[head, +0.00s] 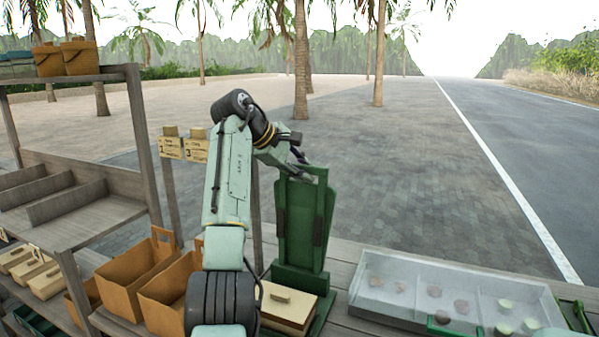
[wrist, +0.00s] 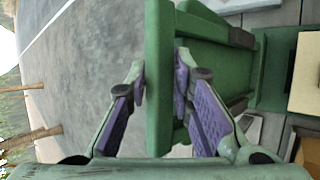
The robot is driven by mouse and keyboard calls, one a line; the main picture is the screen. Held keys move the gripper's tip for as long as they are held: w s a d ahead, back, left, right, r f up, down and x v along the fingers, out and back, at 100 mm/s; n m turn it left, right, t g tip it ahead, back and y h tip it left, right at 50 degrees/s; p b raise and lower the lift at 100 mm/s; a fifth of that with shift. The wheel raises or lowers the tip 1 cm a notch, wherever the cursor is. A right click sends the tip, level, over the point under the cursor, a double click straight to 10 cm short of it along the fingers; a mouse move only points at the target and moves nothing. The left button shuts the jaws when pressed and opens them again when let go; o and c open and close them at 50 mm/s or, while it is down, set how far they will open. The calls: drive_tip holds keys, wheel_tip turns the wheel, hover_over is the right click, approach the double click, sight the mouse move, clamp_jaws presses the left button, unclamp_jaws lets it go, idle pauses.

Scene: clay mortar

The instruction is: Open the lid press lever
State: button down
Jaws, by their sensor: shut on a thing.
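The green lid press (head: 303,230) stands upright on the wooden counter, with a green base at its foot. Its lever is a green bar (wrist: 158,70) that runs down the middle of the wrist view. My gripper (wrist: 160,85) has one purple-padded finger on each side of this bar and is shut on it. In the head view my gripper (head: 298,170) is at the top of the press, partly hidden by my wrist. A tan box with a cream lid (head: 288,303) sits at the foot of the press, partly covered by my arm.
Brown open boxes (head: 138,272) stand left of my arm. A clear tray (head: 385,308) with several round pieces lies on the counter at right. Wooden shelves (head: 70,215) are at left, with two price signs (head: 171,147) behind. The air right of the press is clear.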

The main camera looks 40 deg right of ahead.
drive_tip(key=shift+d, duration=0.15)
drive_tip(key=c, duration=1.6)
unclamp_jaws()
drive_tip(key=v, duration=1.2)
drive_tip(key=shift+w+f, duration=0.1)
